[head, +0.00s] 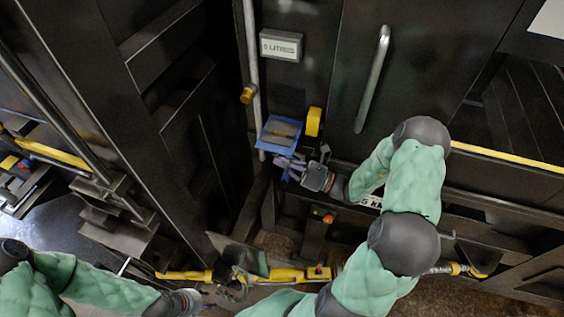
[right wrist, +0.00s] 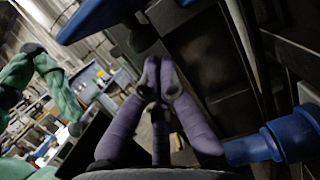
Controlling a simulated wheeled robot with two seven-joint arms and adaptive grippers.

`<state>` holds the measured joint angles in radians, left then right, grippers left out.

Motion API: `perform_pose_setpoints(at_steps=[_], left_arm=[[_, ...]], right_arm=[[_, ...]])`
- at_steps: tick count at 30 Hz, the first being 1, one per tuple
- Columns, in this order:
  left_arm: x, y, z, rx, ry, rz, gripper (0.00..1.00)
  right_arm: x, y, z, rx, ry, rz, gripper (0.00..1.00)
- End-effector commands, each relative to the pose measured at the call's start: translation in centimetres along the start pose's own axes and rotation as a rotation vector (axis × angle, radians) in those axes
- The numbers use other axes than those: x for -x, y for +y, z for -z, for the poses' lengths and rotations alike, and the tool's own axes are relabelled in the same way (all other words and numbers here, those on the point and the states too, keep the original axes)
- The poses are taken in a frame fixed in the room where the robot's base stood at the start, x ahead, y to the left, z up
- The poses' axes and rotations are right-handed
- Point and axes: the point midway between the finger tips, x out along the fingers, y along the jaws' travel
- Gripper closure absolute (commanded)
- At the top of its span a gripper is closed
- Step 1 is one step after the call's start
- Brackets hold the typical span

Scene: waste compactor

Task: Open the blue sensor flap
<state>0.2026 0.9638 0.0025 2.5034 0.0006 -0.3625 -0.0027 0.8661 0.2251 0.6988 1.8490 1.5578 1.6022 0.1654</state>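The blue sensor flap (head: 270,139) is on the dark machine front, left of a yellow box. It has a blue rim around a grey-brown face and looks tilted; I cannot tell how far open it is. My right gripper (head: 282,166) is just below its lower edge, and contact cannot be made out. In the right wrist view its purple fingers (right wrist: 160,68) come together at the tips with nothing visible between them. A blue edge (right wrist: 95,16), likely the flap, crosses that view's upper left. My left gripper (head: 212,291) is low at the left, its fingers small and unclear.
A yellow box (head: 313,122) is right beside the flap. A grey pipe (head: 252,60) with a yellow knob (head: 247,93) runs at its left. A display box (head: 281,45) is above, and a long door handle (head: 373,78) is to the right. A yellow bar (head: 285,275) lies low in front.

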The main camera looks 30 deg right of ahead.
Motion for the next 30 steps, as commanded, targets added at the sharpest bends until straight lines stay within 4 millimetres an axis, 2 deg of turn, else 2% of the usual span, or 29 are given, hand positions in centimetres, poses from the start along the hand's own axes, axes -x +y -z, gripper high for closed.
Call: perform_pose_setpoints(at_steps=[18, 30], left_arm=[[5.9, 2.1, -0.2, 0.0, 0.0, 0.0, 0.6], [6.3, 2.2, -0.2, 0.0, 0.0, 0.0, 0.6]], right_arm=[[-0.9, 1.5, -3.5, -0.208, 0.0, 0.055, 1.0], [-1.0, 1.7, -3.8, -0.207, 0.0, 0.054, 1.0]])
